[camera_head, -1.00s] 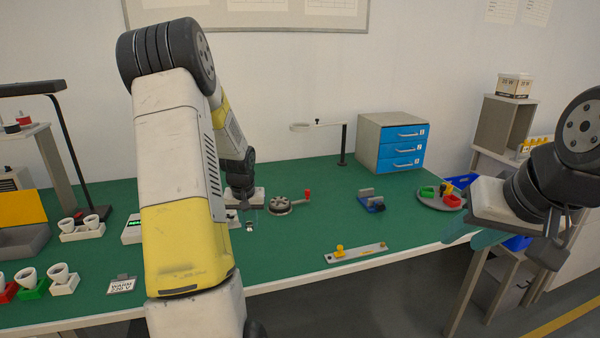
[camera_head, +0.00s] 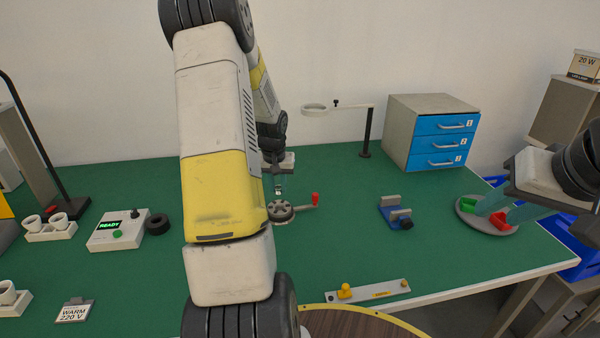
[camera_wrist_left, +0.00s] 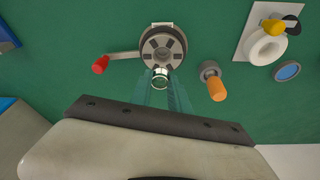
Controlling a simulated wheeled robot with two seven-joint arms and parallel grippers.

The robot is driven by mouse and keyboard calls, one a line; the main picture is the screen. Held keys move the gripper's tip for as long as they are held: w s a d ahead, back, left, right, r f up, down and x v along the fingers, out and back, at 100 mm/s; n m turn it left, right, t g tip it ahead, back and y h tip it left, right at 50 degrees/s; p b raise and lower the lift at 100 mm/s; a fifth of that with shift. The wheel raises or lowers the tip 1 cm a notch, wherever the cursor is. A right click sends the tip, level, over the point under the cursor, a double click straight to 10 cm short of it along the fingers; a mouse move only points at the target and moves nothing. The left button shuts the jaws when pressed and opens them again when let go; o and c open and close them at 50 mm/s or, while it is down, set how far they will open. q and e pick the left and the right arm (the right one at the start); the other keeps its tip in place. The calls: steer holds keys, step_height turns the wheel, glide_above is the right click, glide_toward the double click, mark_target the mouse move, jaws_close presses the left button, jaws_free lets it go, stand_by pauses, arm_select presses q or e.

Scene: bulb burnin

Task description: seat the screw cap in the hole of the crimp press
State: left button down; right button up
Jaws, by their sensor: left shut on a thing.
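My left gripper (camera_head: 278,186) is shut on the screw cap, a small silvery ring (camera_wrist_left: 160,74) seen between its see-through teal fingers in the left wrist view. The crimp press appears to be the round grey device (camera_head: 281,211) with a crank and red knob; it also shows in the left wrist view (camera_wrist_left: 151,49). The cap is at the near edge of the press in the wrist view, and just above it in the head view. I cannot tell whether they touch. My right gripper (camera_head: 507,212) is open over the round tray at the right.
The round grey tray (camera_head: 467,216) holds green and red bins. A blue clamp-like fixture (camera_head: 397,213), a ring stand (camera_head: 365,135) and a drawer cabinet (camera_head: 400,140) stand right of the press. An orange-handled tool (camera_wrist_left: 216,89) lies beside the press.

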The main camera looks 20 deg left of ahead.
mark_target(278, 193)
arm_select(q)
steer(key=shift+f, duration=2.55)
steer(key=shift+f, duration=0.45)
stand_by(1.2)
steer(key=shift+r, duration=0.2)
stand_by(1.9)
steer(key=c, duration=1.2)
jaws_free()
steer(key=shift+o, duration=0.2)
steer(key=shift+r, duration=0.1)
steer(key=v, duration=0.7)
steer(key=shift+s+r, duration=0.15)
steer(key=shift+r, duration=0.15)
